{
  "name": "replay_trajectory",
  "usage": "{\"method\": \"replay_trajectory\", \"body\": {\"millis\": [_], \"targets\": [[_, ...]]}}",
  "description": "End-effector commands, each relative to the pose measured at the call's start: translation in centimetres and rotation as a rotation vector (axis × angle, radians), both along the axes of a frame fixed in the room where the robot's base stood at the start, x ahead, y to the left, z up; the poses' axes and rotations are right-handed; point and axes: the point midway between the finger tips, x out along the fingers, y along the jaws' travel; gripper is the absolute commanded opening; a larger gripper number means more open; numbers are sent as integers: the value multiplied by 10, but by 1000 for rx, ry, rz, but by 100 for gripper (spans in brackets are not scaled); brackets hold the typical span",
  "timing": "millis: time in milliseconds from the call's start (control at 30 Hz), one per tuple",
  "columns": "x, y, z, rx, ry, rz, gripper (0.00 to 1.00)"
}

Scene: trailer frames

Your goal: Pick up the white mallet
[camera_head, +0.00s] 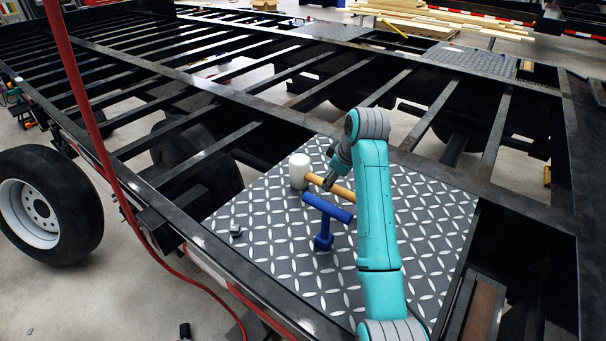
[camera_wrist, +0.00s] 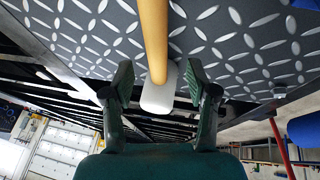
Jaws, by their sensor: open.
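The white mallet lies on a diamond-plate deck panel. Its white head (camera_head: 300,171) is at the left and its tan wooden handle (camera_head: 342,191) runs to the right, partly hidden by my arm. My gripper (camera_head: 331,180) is at the handle close to the head. In the wrist view my open gripper (camera_wrist: 160,70) has one finger on each side of the mallet. The handle (camera_wrist: 153,35) comes down from the top edge between the fingertips, and the white head (camera_wrist: 160,97) shows between the fingers. I see gaps on both sides of it.
A blue T-shaped tool (camera_head: 324,241) stands or lies just in front of the mallet. A small metal nut (camera_head: 236,231) sits at the panel's left. The panel (camera_head: 285,262) is bordered by black trailer beams with open gaps. A red hose (camera_head: 82,90) crosses the left side.

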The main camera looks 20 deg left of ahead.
Motion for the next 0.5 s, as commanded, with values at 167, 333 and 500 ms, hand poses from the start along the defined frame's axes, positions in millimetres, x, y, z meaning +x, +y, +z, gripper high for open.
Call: {"method": "replay_trajectory", "body": {"millis": [167, 333, 500], "targets": [[7, 4, -16, -1, 2, 0, 58], [17, 10, -37, 0, 2, 0, 58], [20, 13, -46, 0, 0, -1, 58]]}}
